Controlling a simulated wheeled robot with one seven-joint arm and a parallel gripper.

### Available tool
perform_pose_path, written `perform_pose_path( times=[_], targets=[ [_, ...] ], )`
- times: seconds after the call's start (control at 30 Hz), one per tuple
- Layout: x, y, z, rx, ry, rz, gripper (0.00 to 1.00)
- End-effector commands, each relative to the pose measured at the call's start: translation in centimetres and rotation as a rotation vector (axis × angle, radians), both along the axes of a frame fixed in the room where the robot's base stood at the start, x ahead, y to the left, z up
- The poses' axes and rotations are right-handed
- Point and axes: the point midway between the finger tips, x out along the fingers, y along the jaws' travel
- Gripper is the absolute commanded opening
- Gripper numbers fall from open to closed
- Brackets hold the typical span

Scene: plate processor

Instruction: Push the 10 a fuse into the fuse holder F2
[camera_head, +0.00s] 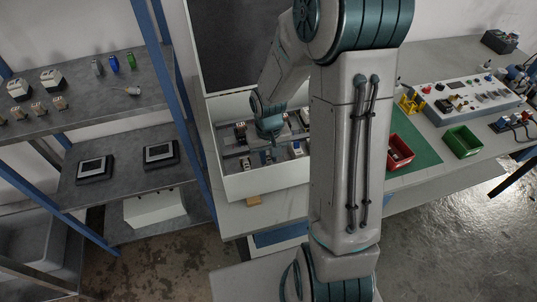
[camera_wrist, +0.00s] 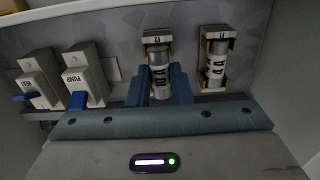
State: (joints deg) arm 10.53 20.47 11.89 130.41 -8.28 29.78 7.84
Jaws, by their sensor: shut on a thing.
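My gripper (camera_wrist: 160,84) is shut on a fuse (camera_wrist: 160,68), a white cylinder with silver metal ends, in the middle of the wrist view. The fuse lines up with a fuse holder (camera_wrist: 157,37) that has a white labelled block and tan clips at its sides. I cannot tell how deep the fuse sits in the clips. The label is too small to read surely. A second holder (camera_wrist: 216,33) to the right bears another fuse (camera_wrist: 216,66). In the head view, my gripper (camera_head: 270,140) is inside the white cabinet, and the fuse in it is hidden.
Two white switches with blue levers, one marked PUMP (camera_wrist: 86,82), stand left of the holders. The cabinet's walls (camera_head: 262,181) surround my gripper. A red bin (camera_head: 399,152) and a green bin (camera_head: 462,141) stand on the bench to the right. Shelves (camera_head: 122,150) are at left.

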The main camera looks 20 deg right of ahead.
Motion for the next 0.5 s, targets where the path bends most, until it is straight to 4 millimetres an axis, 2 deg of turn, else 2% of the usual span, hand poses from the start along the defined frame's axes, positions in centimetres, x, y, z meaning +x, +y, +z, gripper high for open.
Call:
perform_pose_path(
  times=[0.5],
  targets=[
    [-0.01,0.00,-1.15,0.000,0.000,0.000,0.00]
  ],
)
